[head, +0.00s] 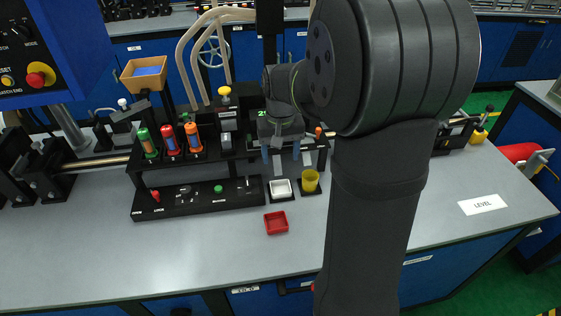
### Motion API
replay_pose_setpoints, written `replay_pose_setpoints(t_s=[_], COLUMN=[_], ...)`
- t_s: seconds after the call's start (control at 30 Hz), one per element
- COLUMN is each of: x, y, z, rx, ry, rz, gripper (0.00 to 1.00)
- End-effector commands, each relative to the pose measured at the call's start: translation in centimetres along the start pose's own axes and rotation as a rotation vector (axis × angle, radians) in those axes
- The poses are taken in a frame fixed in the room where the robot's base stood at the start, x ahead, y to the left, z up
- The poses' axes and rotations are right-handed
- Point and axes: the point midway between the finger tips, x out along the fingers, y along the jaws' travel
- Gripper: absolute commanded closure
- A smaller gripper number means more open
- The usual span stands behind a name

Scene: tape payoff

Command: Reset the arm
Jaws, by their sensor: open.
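My dark arm rises from the front right and bends over the bench. My gripper (281,152) points down in front of the black rack in the middle of the bench. Its two bluish fingertips are apart, and no object shows between them. Below it are a white tray (281,189) and a yellow cup (310,181), with a clear gap between the fingers and both of them. My arm hides part of the rack and the bench on the right.
A red tray (276,222) lies nearer the front. A black control panel (196,197) with knobs and green, orange and red bottles (170,140) stand left of my gripper. A blue box (55,50) overhangs the upper left. The grey bench front is mostly clear, with a LEVEL label (482,204) at right.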

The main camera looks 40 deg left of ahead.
Motion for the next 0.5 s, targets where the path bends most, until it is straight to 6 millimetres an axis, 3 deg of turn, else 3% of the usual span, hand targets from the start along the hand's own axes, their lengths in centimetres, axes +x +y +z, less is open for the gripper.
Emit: replay_pose_setpoints(t_s=[0.33,0.5], x=[-0.1,1.0], y=[0.0,0.0], z=[0.0,0.0], rx=[0.000,0.000], ry=[-0.001,-0.003], rz=[0.000,0.000], gripper=[0.37,0.37])
